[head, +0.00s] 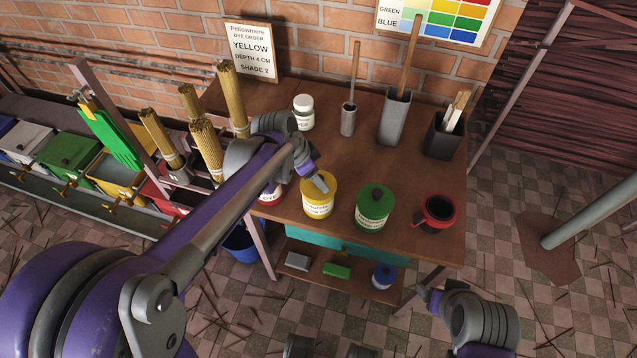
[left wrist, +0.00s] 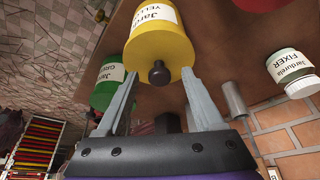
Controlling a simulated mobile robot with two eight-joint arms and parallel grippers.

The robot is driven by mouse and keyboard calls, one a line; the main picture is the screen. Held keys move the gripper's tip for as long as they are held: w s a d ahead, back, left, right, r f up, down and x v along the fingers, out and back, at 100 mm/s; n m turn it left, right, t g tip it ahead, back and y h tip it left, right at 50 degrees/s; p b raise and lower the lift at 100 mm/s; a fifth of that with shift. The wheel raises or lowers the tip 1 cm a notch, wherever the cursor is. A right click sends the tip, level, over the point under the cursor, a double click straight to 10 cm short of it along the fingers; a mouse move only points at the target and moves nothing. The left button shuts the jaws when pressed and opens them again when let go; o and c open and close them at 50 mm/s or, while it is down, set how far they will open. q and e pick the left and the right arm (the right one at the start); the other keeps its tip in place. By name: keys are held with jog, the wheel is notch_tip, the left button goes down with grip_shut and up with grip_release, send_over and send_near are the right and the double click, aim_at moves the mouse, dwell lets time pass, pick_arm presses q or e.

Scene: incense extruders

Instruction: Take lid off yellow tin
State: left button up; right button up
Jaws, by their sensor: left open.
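The yellow tin (head: 316,209) stands upright on the brown table near its front edge, and its lid looks to be on. The left wrist view shows the yellow tin (left wrist: 157,48) close up, with the dark knob (left wrist: 159,74) on its lid. My left gripper (head: 321,185) is over the lid, partly hiding it in the head view. In the left wrist view my left gripper (left wrist: 160,76) is open, one finger on each side of the knob. I cannot tell whether either finger touches the lid. My right gripper (head: 428,293) is low at the table's front right, apart from the tins; its fingers are unclear.
A green tin (head: 374,211) and a red-and-black mug (head: 438,213) stand right of the yellow tin. A red tin (head: 269,196) is partly hidden by my left arm. A white jar (head: 303,113) and grey holders (head: 394,117) stand behind. The table's middle is clear.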

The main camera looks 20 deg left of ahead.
pick_arm(q)
grip_shut()
dwell(0.3)
